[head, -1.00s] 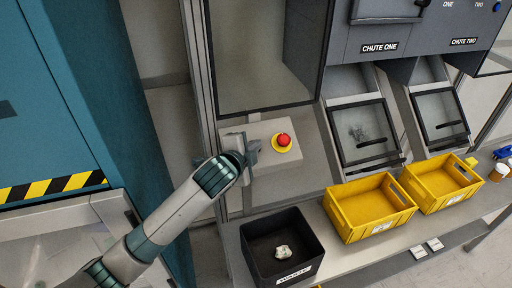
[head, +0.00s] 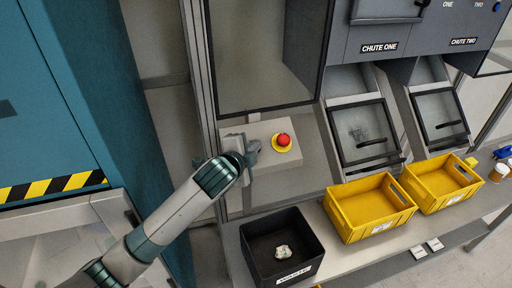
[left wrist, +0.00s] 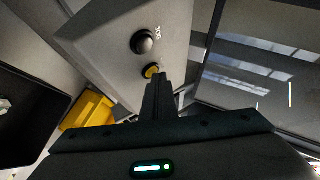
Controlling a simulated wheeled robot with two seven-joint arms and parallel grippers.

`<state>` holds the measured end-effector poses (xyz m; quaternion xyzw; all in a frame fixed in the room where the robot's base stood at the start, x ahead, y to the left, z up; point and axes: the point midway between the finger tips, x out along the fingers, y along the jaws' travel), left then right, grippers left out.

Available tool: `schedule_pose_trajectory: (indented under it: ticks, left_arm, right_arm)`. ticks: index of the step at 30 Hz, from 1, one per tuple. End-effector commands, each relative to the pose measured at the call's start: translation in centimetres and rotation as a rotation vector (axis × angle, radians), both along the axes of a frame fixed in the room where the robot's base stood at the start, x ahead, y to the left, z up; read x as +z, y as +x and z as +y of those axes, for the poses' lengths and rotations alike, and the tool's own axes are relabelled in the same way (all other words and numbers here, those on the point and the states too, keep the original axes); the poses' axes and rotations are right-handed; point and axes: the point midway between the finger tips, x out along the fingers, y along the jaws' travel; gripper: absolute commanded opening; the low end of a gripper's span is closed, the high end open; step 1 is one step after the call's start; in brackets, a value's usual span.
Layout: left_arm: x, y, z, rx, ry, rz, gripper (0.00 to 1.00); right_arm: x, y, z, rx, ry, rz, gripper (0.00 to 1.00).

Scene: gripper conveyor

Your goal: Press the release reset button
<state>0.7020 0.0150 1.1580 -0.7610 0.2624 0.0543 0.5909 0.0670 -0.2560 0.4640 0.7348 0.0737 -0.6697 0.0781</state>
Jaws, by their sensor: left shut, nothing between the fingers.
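My left gripper (head: 254,150) is at the left end of a grey control box (head: 268,132) in the head view. In the left wrist view its fingers (left wrist: 158,80) are shut with nothing between them. Their tips are right at a small yellow button (left wrist: 151,72), partly covering it; I cannot tell whether they touch. A black round button (left wrist: 143,41) with a small white label sits beside it on the same face. A red mushroom button (head: 284,140) on a yellow ring stands on the box's top. The right gripper is not in view.
A black bin (head: 281,220) with a white object inside stands at the front. Two yellow crates, one near (head: 366,213) and one farther right (head: 433,192), stand below the chutes. A glass-fronted cabinet (head: 262,60) rises behind the box. A teal cabinet (head: 80,90) is at left.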

Motion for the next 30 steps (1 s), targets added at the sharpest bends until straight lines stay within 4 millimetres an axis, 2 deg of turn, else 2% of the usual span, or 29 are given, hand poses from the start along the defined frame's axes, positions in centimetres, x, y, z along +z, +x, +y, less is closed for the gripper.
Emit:
schedule_pose_trajectory:
  ticks: [15,30]
  left_arm:
    - [1.2,-0.6,-0.2,0.001,0.001,0.002,0.00]
    - [1.5,-0.8,-0.3,0.000,0.000,0.000,0.00]
  right_arm:
    - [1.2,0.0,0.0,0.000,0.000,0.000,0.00]
    - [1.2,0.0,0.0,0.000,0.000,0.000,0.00]
